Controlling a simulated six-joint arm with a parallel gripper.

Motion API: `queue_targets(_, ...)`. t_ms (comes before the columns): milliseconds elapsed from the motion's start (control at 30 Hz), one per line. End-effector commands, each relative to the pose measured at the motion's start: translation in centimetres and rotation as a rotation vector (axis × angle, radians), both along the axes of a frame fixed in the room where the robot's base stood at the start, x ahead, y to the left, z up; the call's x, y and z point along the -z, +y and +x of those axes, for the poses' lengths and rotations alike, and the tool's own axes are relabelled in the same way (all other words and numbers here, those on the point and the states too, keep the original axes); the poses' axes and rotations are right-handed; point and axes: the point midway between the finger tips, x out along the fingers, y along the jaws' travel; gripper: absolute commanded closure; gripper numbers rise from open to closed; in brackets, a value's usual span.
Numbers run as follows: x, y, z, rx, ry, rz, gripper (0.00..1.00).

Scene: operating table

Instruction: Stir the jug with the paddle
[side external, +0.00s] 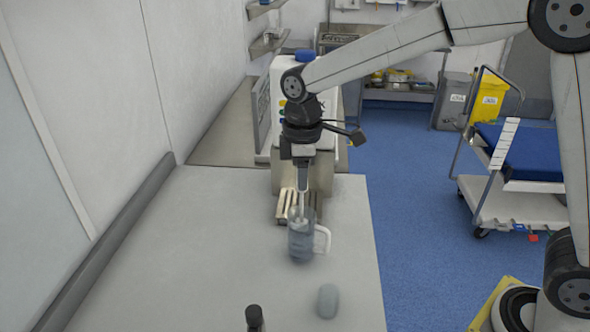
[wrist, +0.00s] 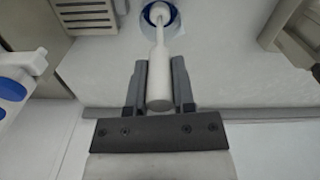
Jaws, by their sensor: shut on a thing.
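The clear jug (side external: 301,243) with a white handle stands on the grey table. In the wrist view its round opening (wrist: 149,24) with a blue ring shows at the top. My gripper (side external: 303,165) is above the jug, shut on the white paddle; the gripper also shows in the wrist view (wrist: 159,85). The paddle (wrist: 159,75) points down from the jaws, and its lower end is inside the jug. The paddle's shaft also shows in the side view (side external: 301,200). Whether its tip touches the jug's bottom I cannot tell.
A grey rounded object (side external: 327,301) and a dark bottle-like object (side external: 254,318) are at the table's front. A white machine with a blue cap (side external: 305,56) stands behind the jug. The table (side external: 190,260) left of the jug is clear. A trolley (side external: 520,205) is at right.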

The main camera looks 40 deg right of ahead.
Motion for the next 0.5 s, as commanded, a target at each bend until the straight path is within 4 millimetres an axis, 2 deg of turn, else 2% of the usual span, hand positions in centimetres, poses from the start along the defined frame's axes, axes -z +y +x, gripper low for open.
queue_targets(500, 3.0, 0.0, 0.0, 0.000, 0.001, 0.000, 1.00)
